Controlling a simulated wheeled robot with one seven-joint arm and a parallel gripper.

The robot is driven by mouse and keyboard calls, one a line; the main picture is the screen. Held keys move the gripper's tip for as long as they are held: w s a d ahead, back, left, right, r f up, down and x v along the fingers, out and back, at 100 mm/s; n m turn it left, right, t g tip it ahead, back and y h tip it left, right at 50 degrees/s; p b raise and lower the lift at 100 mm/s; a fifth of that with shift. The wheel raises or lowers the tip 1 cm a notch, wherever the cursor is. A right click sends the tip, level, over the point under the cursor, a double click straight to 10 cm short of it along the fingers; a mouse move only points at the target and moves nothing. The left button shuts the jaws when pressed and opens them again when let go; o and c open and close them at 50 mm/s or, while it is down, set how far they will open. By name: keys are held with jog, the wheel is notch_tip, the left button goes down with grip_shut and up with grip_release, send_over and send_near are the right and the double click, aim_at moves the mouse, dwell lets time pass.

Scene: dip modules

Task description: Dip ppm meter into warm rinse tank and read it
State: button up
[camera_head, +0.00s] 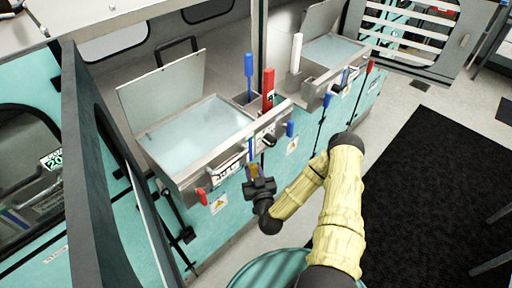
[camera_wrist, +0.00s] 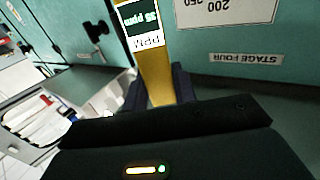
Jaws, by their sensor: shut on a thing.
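My gripper (camera_head: 259,186) is shut on the yellow ppm meter (camera_wrist: 153,72), which stands between its fingers in the wrist view (camera_wrist: 158,90). The meter's dark screen and PPM label appear upside down there; the screen seems to show 55 ppm. In the head view my gripper is in front of the teal cabinet, below the near tank's front rim, outside the tank. The near tank (camera_head: 158,167) is open, with pale, misty liquid inside and its lid tilted up. A second open tank (camera_head: 309,84) stands farther back. I cannot tell which is the warm rinse tank.
Red (camera_head: 268,88) and blue (camera_head: 249,75) upright handles stand between the tanks, with a white one (camera_head: 296,53) beyond. A grey open door frame (camera_head: 85,160) is at left. A STAGE FOUR label (camera_wrist: 246,58) shows in the wrist view. A black mat (camera_head: 430,180) lies right.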

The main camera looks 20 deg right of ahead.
jog(key=s+f, duration=0.4)
jog(key=f, duration=0.1)
jog(key=shift+s+f, duration=0.2)
jog(key=shift+f, duration=0.05)
